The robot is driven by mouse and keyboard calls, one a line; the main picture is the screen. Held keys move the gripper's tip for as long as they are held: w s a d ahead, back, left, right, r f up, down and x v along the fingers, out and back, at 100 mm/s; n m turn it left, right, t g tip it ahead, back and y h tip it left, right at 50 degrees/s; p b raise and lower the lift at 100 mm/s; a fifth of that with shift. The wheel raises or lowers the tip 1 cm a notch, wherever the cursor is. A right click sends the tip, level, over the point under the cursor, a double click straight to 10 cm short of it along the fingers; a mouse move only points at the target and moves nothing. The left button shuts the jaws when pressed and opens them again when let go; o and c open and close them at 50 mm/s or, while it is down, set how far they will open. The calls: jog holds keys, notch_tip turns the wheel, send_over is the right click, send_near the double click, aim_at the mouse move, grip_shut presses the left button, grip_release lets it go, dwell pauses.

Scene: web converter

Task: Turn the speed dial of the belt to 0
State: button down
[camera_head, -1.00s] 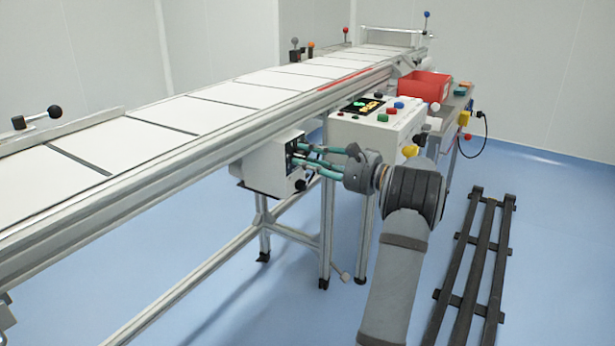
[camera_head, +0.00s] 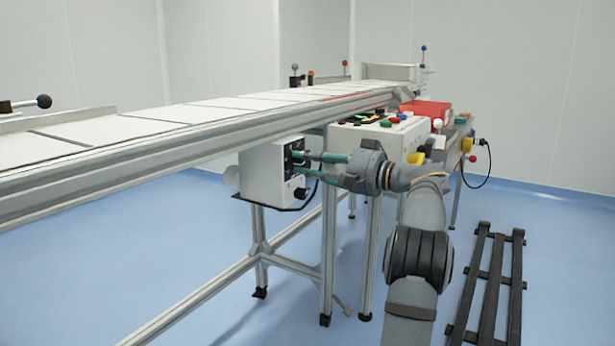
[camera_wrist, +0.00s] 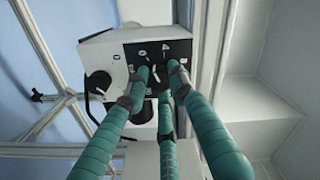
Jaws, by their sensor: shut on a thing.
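The control box (camera_head: 262,175) is white and hangs under the belt (camera_head: 130,122). Its black panel (camera_wrist: 182,48) with white marks faces my gripper. My gripper (camera_wrist: 160,73) has teal fingers, and their tips are at this panel, closed around the small dark speed dial (camera_wrist: 159,67). The fingers hide most of the dial, and I cannot read its setting. In the head view my gripper (camera_head: 300,163) reaches the box from the right. A larger black knob (camera_wrist: 98,83) sits on the box beside the panel, apart from the fingers.
A white console (camera_head: 378,143) with coloured buttons stands right of the box, behind my arm. A red bin (camera_head: 428,109) is farther back. Metal legs (camera_head: 328,250) stand below the belt. A dark slatted rack (camera_head: 492,280) lies on the floor at right.

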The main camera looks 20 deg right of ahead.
jog(key=shift+f+n+b, duration=0.15)
jog(key=shift+n+b, duration=0.75)
jog(key=shift+n, duration=0.3)
jog(key=c, duration=1.5)
grip_release()
jog(key=shift+o, duration=0.2)
jog(key=v, duration=1.2)
